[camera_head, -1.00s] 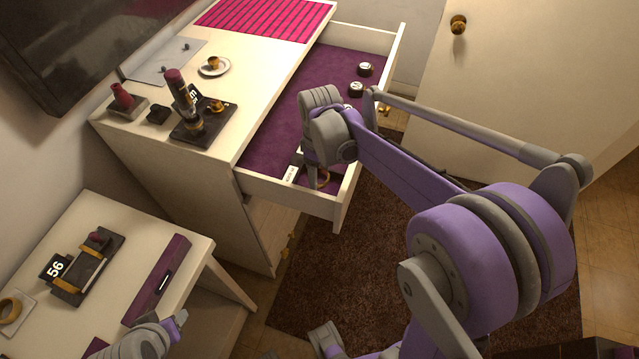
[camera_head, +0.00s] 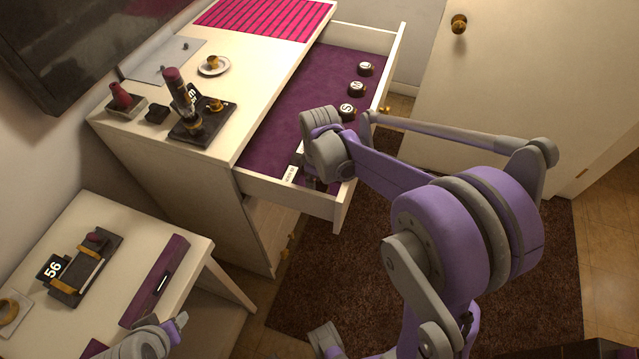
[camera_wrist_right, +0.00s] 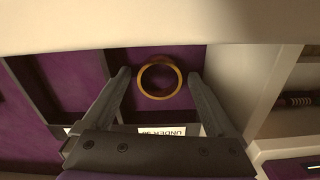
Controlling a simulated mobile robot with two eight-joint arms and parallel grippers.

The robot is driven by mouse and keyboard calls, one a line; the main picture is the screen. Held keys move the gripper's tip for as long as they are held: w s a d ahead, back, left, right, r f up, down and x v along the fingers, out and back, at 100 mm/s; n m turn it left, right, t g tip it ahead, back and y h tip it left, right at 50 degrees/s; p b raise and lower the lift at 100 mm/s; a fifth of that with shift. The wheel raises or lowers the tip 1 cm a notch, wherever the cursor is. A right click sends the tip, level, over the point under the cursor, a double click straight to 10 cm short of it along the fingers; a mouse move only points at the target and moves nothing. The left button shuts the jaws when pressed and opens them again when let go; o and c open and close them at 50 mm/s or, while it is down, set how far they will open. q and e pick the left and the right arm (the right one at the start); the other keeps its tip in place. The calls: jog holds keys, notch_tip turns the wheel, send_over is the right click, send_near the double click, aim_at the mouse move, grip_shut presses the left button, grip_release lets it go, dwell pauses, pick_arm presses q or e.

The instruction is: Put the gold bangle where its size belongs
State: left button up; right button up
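A gold bangle (camera_wrist_right: 159,95) shows in the right wrist view, over the purple lining of the open drawer (camera_head: 345,205). My right gripper (camera_wrist_right: 158,75) is open, with one finger on each side of the bangle and gaps between. In the head view this gripper (camera_head: 312,180) reaches down into the drawer's near end and hides the bangle. A white card (camera_head: 291,174) there is partly covered. It reads "UNDER 5…" in the wrist view (camera_wrist_right: 162,131).
The dresser top holds a dark stand (camera_head: 203,132) with gold rings and a white saucer (camera_head: 214,72). Drawer walls surround my right gripper.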

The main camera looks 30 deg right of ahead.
jog(key=shift+r, duration=0.1)
jog(key=shift+r, duration=0.35)
notch_tip(320, 180, up, 12)
jog(key=p, duration=0.1)
jog(key=shift+f, duration=0.25)
